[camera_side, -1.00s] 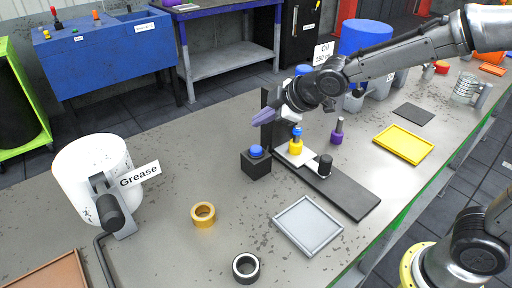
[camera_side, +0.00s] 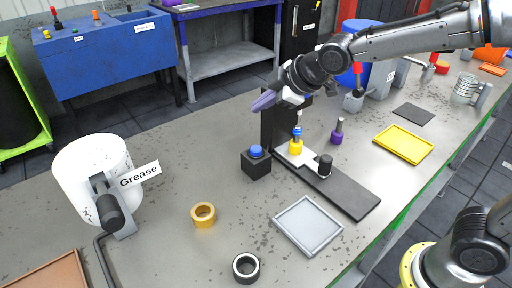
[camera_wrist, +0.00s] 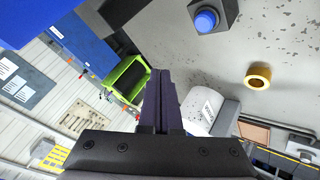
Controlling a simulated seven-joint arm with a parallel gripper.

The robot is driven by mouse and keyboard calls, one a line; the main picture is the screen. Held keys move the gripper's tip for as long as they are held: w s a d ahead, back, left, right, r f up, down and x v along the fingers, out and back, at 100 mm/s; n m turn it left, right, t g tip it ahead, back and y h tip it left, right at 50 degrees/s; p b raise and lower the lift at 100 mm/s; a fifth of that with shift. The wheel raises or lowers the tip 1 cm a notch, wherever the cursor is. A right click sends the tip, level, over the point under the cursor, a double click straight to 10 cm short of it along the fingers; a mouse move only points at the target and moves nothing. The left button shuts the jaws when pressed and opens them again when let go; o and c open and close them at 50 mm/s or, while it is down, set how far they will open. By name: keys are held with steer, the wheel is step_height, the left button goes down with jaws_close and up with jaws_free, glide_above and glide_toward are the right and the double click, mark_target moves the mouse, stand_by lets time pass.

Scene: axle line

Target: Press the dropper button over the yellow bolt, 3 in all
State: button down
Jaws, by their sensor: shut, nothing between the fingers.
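The dropper button is a blue dome (camera_side: 256,151) on a black box (camera_side: 256,165) on the table. It also shows at the top of the wrist view (camera_wrist: 205,20). The yellow bolt (camera_side: 296,145), with a blue top, stands upright on a white plate of the black dropper stand (camera_side: 339,189), just right of the button. My gripper (camera_side: 262,102) is shut and empty. It is above the table, above and behind the button in the side view, apart from it. The dropper's upper part is partly hidden behind my gripper.
A purple bolt (camera_side: 338,131) stands right of the stand. A grey tray (camera_side: 308,226), a brass ring (camera_side: 203,214) and a black ring (camera_side: 246,267) lie in front. A white grease bucket (camera_side: 92,170) is at left, a yellow tray (camera_side: 403,145) at right.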

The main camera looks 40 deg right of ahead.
mark_target(261, 149)
steer(key=shift+f, duration=0.15)
steer(key=shift+f, duration=4.3)
steer(key=shift+f, duration=0.4)
steer(key=shift+f, duration=0.55)
steer(key=shift+r, duration=0.9)
steer(key=shift+r, duration=0.1)
